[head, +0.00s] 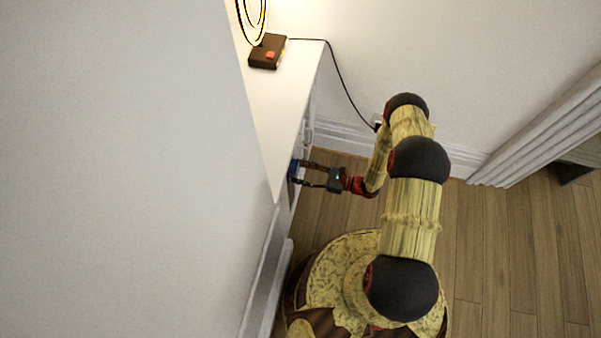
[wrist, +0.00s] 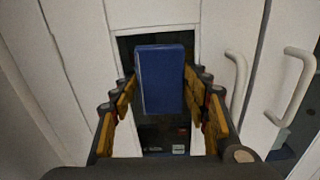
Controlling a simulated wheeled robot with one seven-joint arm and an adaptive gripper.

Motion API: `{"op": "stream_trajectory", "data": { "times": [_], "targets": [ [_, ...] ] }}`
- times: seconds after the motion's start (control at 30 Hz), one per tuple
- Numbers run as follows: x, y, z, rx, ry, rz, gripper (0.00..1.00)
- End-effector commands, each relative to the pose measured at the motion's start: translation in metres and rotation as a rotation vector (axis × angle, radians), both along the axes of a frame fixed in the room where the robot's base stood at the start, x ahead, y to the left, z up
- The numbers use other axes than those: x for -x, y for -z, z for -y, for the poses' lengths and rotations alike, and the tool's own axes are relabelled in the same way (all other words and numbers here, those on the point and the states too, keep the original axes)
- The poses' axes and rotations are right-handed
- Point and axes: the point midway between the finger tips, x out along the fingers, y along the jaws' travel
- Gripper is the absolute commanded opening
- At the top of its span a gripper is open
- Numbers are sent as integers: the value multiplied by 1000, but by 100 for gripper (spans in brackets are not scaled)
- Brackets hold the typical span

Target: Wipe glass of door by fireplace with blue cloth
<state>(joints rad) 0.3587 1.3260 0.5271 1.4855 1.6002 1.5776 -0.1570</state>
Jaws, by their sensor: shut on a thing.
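The blue cloth (wrist: 162,80) looks like a folded, flat block between the fingers of my gripper (wrist: 160,92). It also shows as a small blue patch (head: 293,171) against the front of the white cabinet in the head view, at the tips of my gripper (head: 300,172). My gripper is shut on the cloth. I cannot tell whether the cloth touches the glass.
Two pale bar handles (wrist: 293,88) (wrist: 237,82) stick out just right of the glass. A lit lamp (head: 253,22) and a brown box-like base (head: 267,52) stand on the cabinet top (head: 281,105). A black cord (head: 343,82) runs down the wall. Wooden floor (head: 480,250) is clear at right.

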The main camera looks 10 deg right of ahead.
Motion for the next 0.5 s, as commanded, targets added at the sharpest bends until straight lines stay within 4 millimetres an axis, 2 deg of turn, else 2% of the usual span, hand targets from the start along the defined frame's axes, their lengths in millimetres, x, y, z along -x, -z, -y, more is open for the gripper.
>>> {"op": "stream_trajectory", "data": {
  "times": [0.07, 0.3, 0.5],
  "targets": [
    [0, -5, 0, 0, 0, -1, 26],
    [-1, -3, -2, 1, 1, 0, 26],
    [-1, 11, -2, 1, 0, -2, 26]
  ]
}}
